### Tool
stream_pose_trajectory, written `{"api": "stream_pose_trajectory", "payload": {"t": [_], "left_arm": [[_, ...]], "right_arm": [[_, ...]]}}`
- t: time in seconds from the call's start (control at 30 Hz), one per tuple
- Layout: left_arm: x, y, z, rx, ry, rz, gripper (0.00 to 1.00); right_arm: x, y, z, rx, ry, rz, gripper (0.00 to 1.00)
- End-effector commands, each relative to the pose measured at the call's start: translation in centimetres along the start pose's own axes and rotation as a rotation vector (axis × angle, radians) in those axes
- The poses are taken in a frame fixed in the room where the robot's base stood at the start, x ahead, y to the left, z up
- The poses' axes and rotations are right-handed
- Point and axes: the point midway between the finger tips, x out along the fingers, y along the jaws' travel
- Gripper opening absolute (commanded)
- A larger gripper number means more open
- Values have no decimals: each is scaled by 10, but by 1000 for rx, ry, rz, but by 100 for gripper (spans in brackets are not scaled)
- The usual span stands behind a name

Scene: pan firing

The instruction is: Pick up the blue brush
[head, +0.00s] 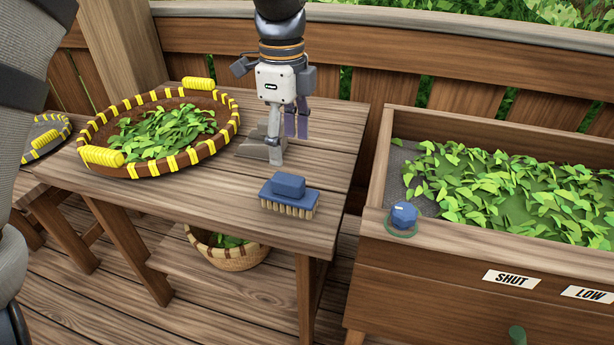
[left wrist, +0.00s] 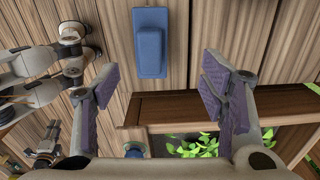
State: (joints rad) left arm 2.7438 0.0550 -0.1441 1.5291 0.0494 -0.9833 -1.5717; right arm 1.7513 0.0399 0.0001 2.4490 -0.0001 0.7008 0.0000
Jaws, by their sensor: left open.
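The blue brush (head: 288,188) lies bristles down near the front right part of the wooden table, its blue handle block on top and pale bristles below. It also shows from above at the top middle of the left wrist view (left wrist: 150,42). My left gripper (head: 281,150) is open and empty, behind and slightly left of the brush in the head view, pointing down close over the table. In the left wrist view its purple-padded fingers (left wrist: 160,88) stand wide apart, and the brush appears beyond them, not between the pads.
A round pan with yellow-wrapped rim (head: 229,131) holding leaves stands left on the table (head: 330,150). A wooden box (head: 480,248) with leaves and a blue knob (head: 403,217) is right, across a gap. A basket (head: 238,258) sits below.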

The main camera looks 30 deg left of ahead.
Motion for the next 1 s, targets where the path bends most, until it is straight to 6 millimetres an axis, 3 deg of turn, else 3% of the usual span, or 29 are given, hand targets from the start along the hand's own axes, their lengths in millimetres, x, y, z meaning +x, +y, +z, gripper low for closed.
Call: {"api": "stream_pose_trajectory", "payload": {"t": [0.2,0.37,0.6,0.87,1.0], "left_arm": [[52,2,0,0,-3,10,65],[71,2,-1,0,-3,8,65],[114,5,-6,-2,-2,7,65],[117,4,-6,-2,-1,2,65],[117,4,-6,-2,-1,2,36]], "right_arm": [[6,0,6,0,-22,1,40],[7,0,6,0,-25,1,40],[11,0,8,0,-35,2,40],[11,0,8,0,-34,2,40],[10,0,8,0,-34,2,40]]}}
